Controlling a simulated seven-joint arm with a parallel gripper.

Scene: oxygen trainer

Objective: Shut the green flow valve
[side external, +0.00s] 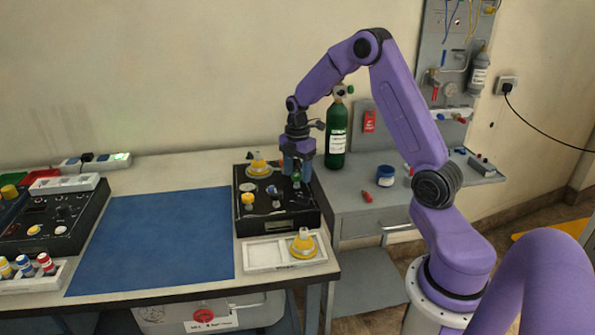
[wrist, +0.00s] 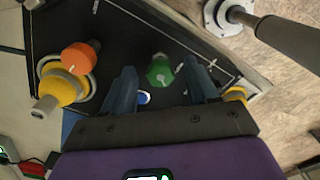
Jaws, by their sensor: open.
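The green flow valve knob (wrist: 160,72) shows in the wrist view, with a pale pointer mark on it. It sits on the black panel (wrist: 125,28), which is the black trainer box (side external: 278,222) on the table in the side view. My gripper (wrist: 159,66) is open. Its two blue-grey fingers appear on either side of the green knob with a gap on each side, and nothing is held. I cannot tell how far the fingertips are above the panel. In the side view my gripper (side external: 297,172) points down over the box's back right part and largely hides the green knob.
An orange knob (wrist: 78,58) and a yellow fitting (wrist: 62,86) stand left of the fingers in the wrist view. A white tray (side external: 262,262) holds a yellow fitting (side external: 303,244) before the box. A green cylinder (side external: 337,138) stands behind. The blue mat (side external: 155,240) is clear.

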